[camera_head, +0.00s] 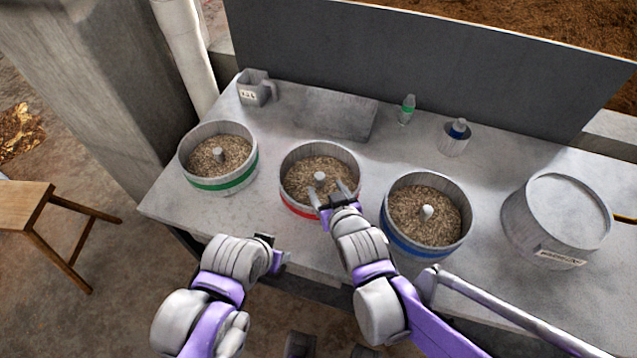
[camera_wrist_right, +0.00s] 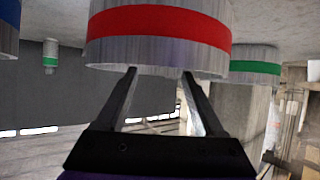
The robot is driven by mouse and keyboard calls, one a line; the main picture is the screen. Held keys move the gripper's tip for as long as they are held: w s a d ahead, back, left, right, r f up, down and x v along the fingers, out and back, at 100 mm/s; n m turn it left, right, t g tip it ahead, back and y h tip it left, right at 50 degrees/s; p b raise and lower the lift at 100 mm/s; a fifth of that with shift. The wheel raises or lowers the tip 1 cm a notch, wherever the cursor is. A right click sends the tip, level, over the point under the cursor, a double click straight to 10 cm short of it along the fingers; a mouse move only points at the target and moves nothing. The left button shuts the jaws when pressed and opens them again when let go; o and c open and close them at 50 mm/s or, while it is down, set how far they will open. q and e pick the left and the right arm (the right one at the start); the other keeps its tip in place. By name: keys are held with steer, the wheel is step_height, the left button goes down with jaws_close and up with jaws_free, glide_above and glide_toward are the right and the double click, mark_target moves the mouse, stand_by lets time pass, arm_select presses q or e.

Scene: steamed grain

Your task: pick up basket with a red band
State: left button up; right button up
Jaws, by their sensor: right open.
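The basket with a red band (camera_head: 297,210) stands upright on the grey counter (camera_head: 160,205), between the other two baskets. It is full of brown grain with a small pale post in the middle. My right gripper (camera_head: 331,196) is at its front right side, covering part of the rim and band. In the right wrist view, the basket with a red band (camera_wrist_right: 158,25) fills the top, beyond the two open fingers (camera_wrist_right: 158,75); nothing is between them. I cannot tell whether the fingers touch it. My left gripper (camera_head: 272,252) is at the counter's front edge, away from the baskets; its fingers are unclear.
A green-banded basket (camera_head: 223,185) stands left and a blue-banded basket (camera_head: 420,250) close on the right. A large lidded tub (camera_head: 560,215) is at far right.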

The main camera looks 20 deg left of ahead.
mark_target(321, 179)
steer(key=shift+x, duration=4)
steer(key=shift+d, duration=0.15)
jaws_close()
